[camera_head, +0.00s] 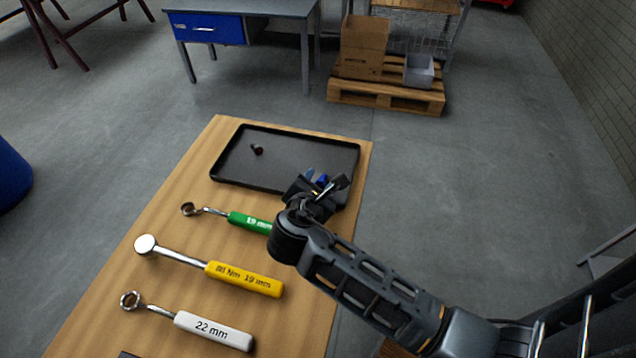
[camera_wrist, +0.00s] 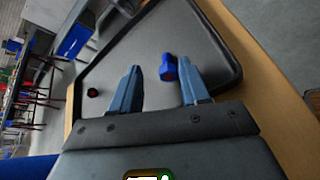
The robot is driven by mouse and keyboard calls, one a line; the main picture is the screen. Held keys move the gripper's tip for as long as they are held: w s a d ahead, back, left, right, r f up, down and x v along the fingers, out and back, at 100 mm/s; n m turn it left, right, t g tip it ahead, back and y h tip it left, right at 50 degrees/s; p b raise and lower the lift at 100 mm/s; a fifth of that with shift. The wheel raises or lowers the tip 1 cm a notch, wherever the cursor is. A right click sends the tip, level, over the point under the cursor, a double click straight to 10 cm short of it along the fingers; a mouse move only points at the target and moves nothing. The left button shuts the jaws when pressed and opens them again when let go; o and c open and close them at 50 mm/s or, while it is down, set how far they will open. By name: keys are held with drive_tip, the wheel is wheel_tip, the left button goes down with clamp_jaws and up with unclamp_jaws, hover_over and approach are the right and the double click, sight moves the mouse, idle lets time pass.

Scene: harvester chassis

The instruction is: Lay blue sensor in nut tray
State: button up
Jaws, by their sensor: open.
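The nut tray (camera_head: 233,183) is a shallow black tray at the far end of the wooden table. A small dark piece with a reddish face (camera_head: 257,150) lies in the tray's left part.
A green-handled wrench (camera_head: 250,221), a yellow-handled torque wrench (camera_head: 243,279) and a white-handled wrench (camera_head: 212,330) lie on the table (camera_head: 165,210) nearer me. A pallet (camera_head: 388,96) with a cardboard box stands on the floor beyond.

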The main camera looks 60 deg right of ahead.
drive_tip(key=shift+s+f, duration=0.15)
drive_tip(key=shift+f, duration=0.1)
drive_tip(key=shift+v, duration=4)
drive_tip(key=shift+r, duration=0.15)
